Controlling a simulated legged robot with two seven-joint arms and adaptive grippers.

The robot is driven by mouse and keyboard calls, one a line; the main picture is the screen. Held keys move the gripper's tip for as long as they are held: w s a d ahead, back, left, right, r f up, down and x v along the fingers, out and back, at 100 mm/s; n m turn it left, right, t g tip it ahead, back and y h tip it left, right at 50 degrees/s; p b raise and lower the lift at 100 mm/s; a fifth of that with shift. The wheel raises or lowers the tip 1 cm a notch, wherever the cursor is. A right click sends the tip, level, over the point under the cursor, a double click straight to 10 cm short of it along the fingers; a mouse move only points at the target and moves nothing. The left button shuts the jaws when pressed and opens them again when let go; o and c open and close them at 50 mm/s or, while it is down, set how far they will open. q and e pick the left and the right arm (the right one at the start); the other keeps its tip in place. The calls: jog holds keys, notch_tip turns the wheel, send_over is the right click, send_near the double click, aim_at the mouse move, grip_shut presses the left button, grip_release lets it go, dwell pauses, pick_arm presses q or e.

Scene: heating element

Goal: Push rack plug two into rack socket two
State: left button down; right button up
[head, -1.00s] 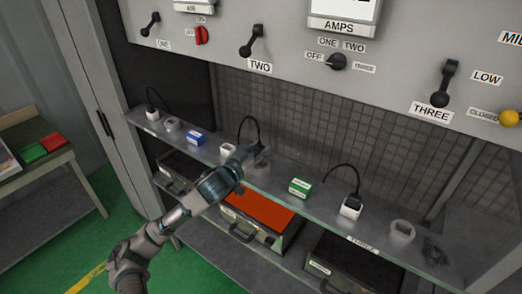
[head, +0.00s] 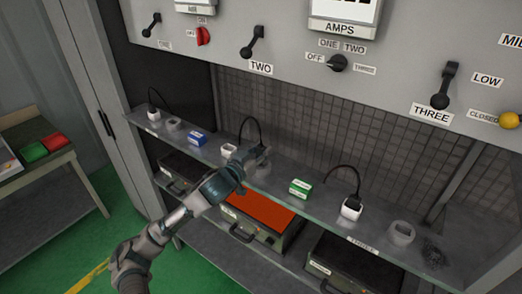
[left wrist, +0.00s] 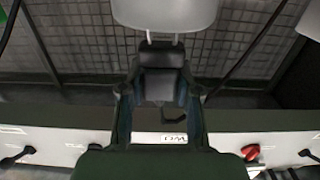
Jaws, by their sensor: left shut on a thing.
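My left gripper (head: 258,159) reaches over the glass shelf at its middle. In the left wrist view its two fingers (left wrist: 160,95) are shut on a black plug, rack plug two (left wrist: 160,58). Two thin metal prongs show between the plug and a pale grey rounded socket, rack socket two (left wrist: 165,10). The prongs point at the socket; I cannot tell how far they reach into it. In the head view the gripper hides the plug and most of this socket. A black cord (head: 250,119) arches up behind the gripper. My right gripper is not in view.
On the shelf (head: 290,207) stand a white holder (head: 228,150), a blue box (head: 197,138), a green-and-white box (head: 301,188), another plug in a white holder (head: 351,209) and a grey ring socket (head: 402,232). An orange-topped unit (head: 257,208) sits below. The switch panel (head: 300,75) overhangs behind.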

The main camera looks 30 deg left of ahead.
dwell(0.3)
pick_arm(q)
jog(key=shift+f, duration=0.4)
dwell(0.3)
jog(key=shift+f+b, duration=0.75)
jog(key=shift+f, duration=0.5)
jog(key=c, duration=0.7)
grip_release()
jog(key=s, duration=0.8)
jog(key=s+a, duration=0.1)
jog(key=s, duration=0.3)
jog(key=shift+r, duration=0.15)
jog(key=shift+a, duration=0.1)
